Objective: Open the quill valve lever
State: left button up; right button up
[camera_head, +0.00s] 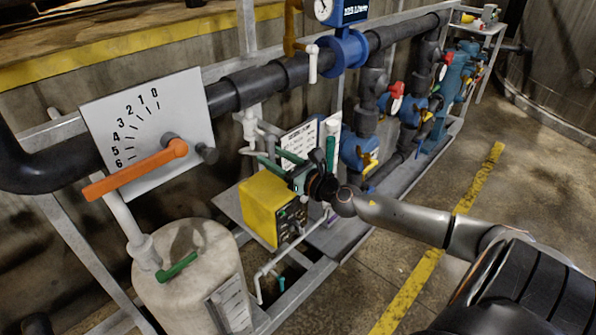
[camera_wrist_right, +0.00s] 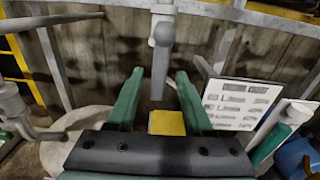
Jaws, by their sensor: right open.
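The orange lever (camera_head: 137,170) sits on a white dial plate (camera_head: 150,118) numbered 0 to 6. It points down and left from its grey pivot, its free end past the plate's left edge, below the 6. My right gripper (camera_head: 273,160) is open, its green fingers right of the plate and apart from the lever. In the right wrist view, the open fingers (camera_wrist_right: 157,95) have a grey pipe fitting (camera_wrist_right: 162,45) showing between and beyond them. No orange lever shows there. My left gripper is not identifiable in either view.
A yellow box (camera_head: 265,212) with a control panel stands just below my right gripper. A pale tank (camera_head: 190,275) with a green handle is below the dial. A dark pipe (camera_head: 262,82) runs behind the plate. Open floor (camera_head: 470,190) lies to the right.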

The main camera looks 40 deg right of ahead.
jog(key=s+b, duration=0.1)
jog(key=s, duration=0.4)
jog(key=shift+s+d+f, duration=0.1)
jog(key=shift+s+d, duration=0.05)
jog(key=shift+s, duration=0.2)
pick_arm(q)
jog(key=shift+w+d+f, duration=0.2)
jog(key=shift+w+d, duration=0.2)
jog(key=shift+d, duration=0.1)
pick_arm(e)
jog(key=shift+s+d, duration=0.15)
jog(key=shift+s, duration=1.35)
pick_arm(q)
jog(key=shift+s, duration=0.1)
